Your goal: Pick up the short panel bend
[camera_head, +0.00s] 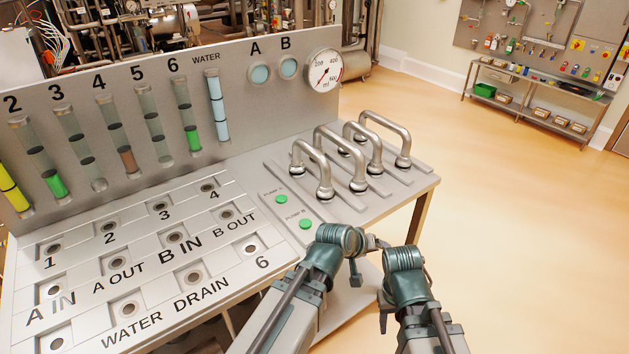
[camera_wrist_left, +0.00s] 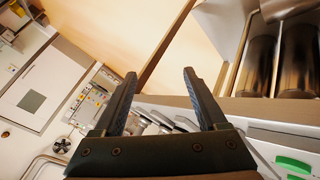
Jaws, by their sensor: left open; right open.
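Several U-shaped metal panel bends stand side by side on the right end of the console in the head view. The front bend (camera_head: 323,172) looks smaller than the long bend (camera_head: 341,143) behind it; I cannot tell for sure which is the short panel bend. My left gripper (camera_wrist_left: 158,80) is open and empty in the left wrist view, with rounded metal shapes beyond its fingers, partly hidden. In the head view my right gripper (camera_head: 384,308) is small and partly hidden by its arm, below and right of the bends, apart from them. Its jaws are open.
The sloped console panel (camera_head: 140,262) with labelled round ports fills the left. Green pump buttons (camera_head: 305,224) sit in front of the bends. An upright board with level tubes and a gauge (camera_head: 325,71) rises behind. Open floor (camera_head: 520,210) lies to the right.

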